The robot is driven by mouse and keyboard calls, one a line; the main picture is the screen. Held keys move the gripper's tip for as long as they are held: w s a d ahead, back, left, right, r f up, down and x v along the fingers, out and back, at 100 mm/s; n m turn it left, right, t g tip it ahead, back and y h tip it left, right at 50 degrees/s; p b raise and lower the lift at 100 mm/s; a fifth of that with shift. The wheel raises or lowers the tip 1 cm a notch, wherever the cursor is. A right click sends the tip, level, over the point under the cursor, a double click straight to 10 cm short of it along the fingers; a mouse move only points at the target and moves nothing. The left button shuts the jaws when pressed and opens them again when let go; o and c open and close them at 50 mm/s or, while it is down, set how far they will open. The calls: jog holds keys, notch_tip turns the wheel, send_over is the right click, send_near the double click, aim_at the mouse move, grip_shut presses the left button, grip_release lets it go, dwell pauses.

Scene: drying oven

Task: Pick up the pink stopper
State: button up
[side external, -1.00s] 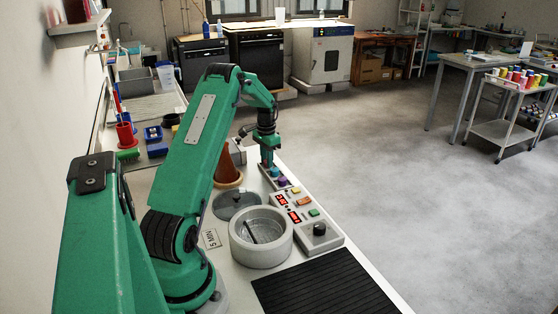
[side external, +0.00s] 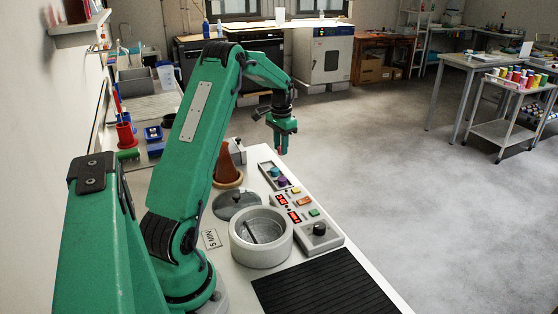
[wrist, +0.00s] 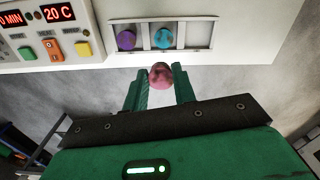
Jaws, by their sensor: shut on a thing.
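The pink stopper (wrist: 160,76) is between the two green fingers of my gripper (wrist: 160,86) in the wrist view. The fingers are shut on it. In the side view my gripper (side external: 282,150) is raised above and to the right of the stopper rack (side external: 268,168), with a small pinkish bit of the stopper at its tip. The rack holds a purple stopper (wrist: 126,40) and a blue stopper (wrist: 163,38) in separate compartments.
A control box (side external: 306,220) with red displays, buttons and a knob stands next to the rack. A grey round pot (side external: 261,252), a dark lid (side external: 237,203) and a brown cone (side external: 228,165) stand nearby. A black ribbed mat (side external: 325,285) lies at the front.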

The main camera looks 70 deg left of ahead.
jog(key=shift+w+d+r, duration=0.25)
jog(key=shift+d+r, duration=0.2)
jog(key=shift+d, duration=0.25)
jog(key=shift+w+d+r, duration=0.25)
jog(key=shift+d+r, duration=0.2)
jog(key=shift+d, duration=0.25)
jog(key=shift+w+d+r, duration=0.25)
jog(key=shift+d+r, duration=0.2)
jog(key=shift+d, duration=0.25)
